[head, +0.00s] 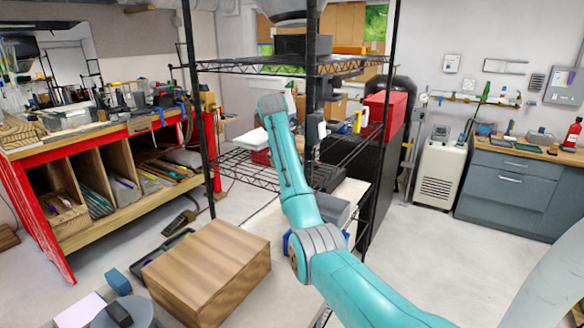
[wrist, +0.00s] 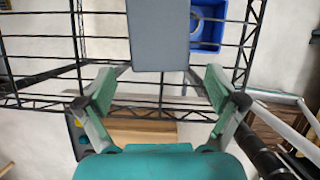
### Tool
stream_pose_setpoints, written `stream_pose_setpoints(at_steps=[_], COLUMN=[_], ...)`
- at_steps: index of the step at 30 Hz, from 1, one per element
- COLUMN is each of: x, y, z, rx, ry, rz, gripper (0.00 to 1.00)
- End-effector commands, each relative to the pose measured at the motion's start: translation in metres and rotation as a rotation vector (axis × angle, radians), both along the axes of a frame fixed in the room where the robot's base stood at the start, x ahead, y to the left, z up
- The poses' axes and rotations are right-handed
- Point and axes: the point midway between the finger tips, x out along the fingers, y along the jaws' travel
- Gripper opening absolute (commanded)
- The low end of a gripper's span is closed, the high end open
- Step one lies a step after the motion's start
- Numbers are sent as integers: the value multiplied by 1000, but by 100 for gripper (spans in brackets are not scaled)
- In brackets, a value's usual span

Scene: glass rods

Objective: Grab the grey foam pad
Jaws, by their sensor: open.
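A flat grey rectangular block (wrist: 160,35), which looks like the grey foam pad, shows at the top centre of the wrist view. It is on or above the black wire shelf (wrist: 60,103). My gripper (wrist: 160,84) is open, its green-lined fingers apart on either side below the pad's near edge. Nothing shows between the fingertips except shelf wires and floor beyond. I cannot tell the height gap to the pad. In the head view, a grey block (head: 335,212) beside my arm may be the same pad, and my gripper is not clearly seen.
A blue bin (wrist: 208,25) is right of the pad. Dark rack posts and wires surround the shelf closely. A wooden box (head: 207,268) stands in front of the rack. A red-framed workbench (head: 45,235) is at left, and a grey cabinet (head: 510,190) at right. Floor is clear at right.

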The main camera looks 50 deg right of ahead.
Motion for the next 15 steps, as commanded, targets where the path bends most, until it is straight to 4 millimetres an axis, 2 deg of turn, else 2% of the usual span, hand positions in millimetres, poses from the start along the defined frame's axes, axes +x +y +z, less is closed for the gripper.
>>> stream_pose_setpoints(at_steps=[3, 8, 9, 15], x=[-3, -3, -3, -2], y=[-4, -4, -4, -3], z=[-8, -8, -8, -8], rx=[-1, -1, -1, -1], ry=[-1, -2, -2, -1], rz=[-2, -1, -1, -2], gripper=[94, 94, 91, 41])
